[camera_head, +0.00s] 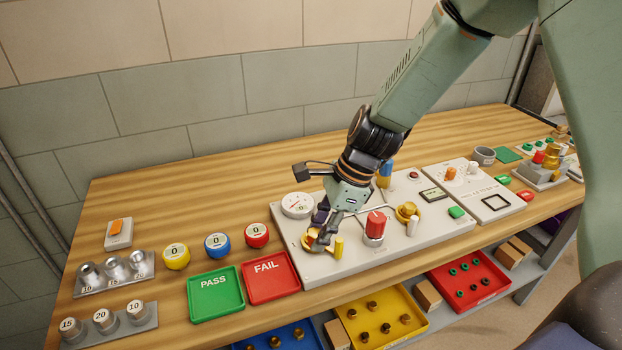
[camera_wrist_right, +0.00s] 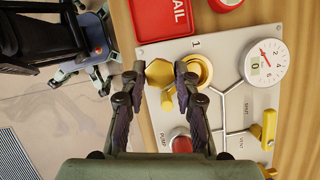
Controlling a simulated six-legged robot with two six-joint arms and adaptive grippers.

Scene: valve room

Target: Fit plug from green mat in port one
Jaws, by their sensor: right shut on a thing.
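My right gripper (camera_head: 322,243) is low over the left end of the grey valve panel (camera_head: 345,262). In the right wrist view, its two dark fingers (camera_wrist_right: 158,78) are shut on a brass hex plug (camera_wrist_right: 159,71). Port one, a brass ring (camera_wrist_right: 204,70) by the printed 1, lies just right of the plug, partly hidden by a finger. The plug appears offset from the ring; its height above the panel cannot be told. The green mat (camera_head: 507,155) lies bare at the back right of the bench. My left gripper is not in view.
A yellow peg (camera_head: 339,247) stands close to port one. A red knob (camera_head: 375,226), a gauge (camera_head: 297,204) and a second brass port (camera_head: 407,210) are also on the panel. PASS (camera_head: 216,294) and FAIL (camera_head: 270,277) trays lie to its left.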

